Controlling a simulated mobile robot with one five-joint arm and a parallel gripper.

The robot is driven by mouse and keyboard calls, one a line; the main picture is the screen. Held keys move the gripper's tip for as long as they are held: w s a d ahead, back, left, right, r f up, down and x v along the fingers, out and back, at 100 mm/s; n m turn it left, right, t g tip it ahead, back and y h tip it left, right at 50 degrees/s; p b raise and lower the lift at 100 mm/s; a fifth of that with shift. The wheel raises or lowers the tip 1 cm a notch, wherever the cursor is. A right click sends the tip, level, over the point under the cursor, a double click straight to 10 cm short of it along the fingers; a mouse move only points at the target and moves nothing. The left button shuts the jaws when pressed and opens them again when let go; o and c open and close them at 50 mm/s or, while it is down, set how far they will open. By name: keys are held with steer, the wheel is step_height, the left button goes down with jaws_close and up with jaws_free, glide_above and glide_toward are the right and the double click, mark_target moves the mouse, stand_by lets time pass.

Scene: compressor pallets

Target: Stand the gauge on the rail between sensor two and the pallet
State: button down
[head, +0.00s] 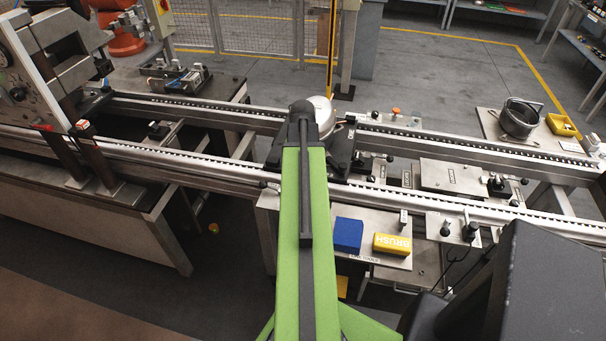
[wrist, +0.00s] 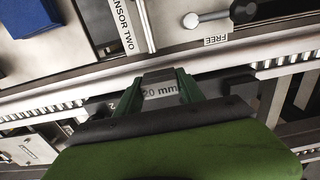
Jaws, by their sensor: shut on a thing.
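My gripper (wrist: 160,86) is shut on the gauge (wrist: 160,91), a small light block marked "20 mm", between two green fingers in the wrist view. It is over or beside a toothed rail (wrist: 60,100); I cannot tell whether the gauge touches it. The sensor two label (wrist: 122,30) is just beyond the rail, above and left of the gauge. In the head view my green arm hides the gripper and gauge. The dark pallet (head: 343,150) sits across the rails behind my arm, with a silver compressor (head: 322,113) on it.
A knobbed lever (wrist: 192,20) and "FREE" label (wrist: 216,40) are close to the gauge. A grey press (head: 60,60) stands at left.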

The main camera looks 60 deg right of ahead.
steer(key=shift+f, duration=0.2)
steer(key=c, duration=0.7)
jaws_free()
steer(key=shift+r, duration=0.1)
step_height(320, 180, up, 12)
steer(key=p, duration=1.2)
steer(key=shift+r, duration=0.15)
